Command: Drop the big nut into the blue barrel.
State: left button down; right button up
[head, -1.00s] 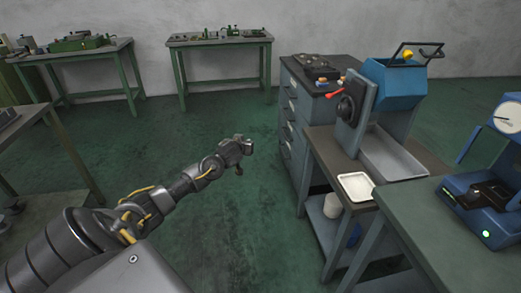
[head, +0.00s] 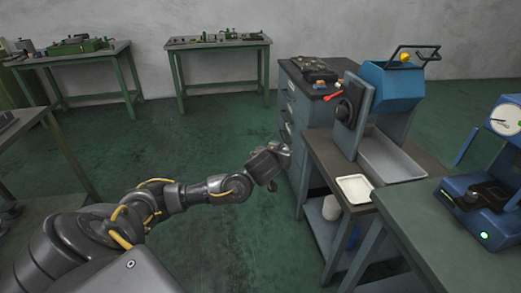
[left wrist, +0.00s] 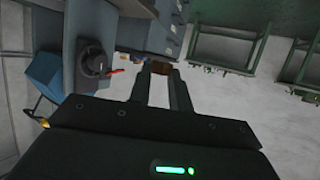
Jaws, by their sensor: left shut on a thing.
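The big nut (left wrist: 161,67) shows as a brown piece between the two fingertips in the left wrist view. My left gripper (left wrist: 160,72) is shut on it. In the head view my left gripper (head: 283,157) is over the floor, just left of the drawer cabinet and bench. A small brown spot shows under it there, too small to make out. The blue barrel (head: 392,86) is on the machine to the right, apart from the gripper and higher in the picture. It also shows at the left of the wrist view (left wrist: 44,75). Its inside is hidden. My right gripper is not in view.
A grey drawer cabinet (head: 291,112) and the machine's bench (head: 319,150) stand close to the left gripper. A metal tray (head: 392,160) lies below the barrel, with a white tray (head: 354,188) in front. A blue gauge device (head: 484,204) is at right. Open floor lies left.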

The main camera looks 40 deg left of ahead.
pick_arm(q)
jog(key=s+d+r+m+h, duration=0.2)
jog(key=d+r, duration=0.4)
jog(key=d, duration=0.3)
jog(key=s+d+r+m+h, duration=0.2)
jog(key=s+d+r, duration=0.2)
jog(key=d+r, duration=0.2)
jog(key=d, duration=0.2)
jog(key=shift+s+d+r+t+h, duration=0.2)
jog(key=shift+s+d+t+h, duration=0.2)
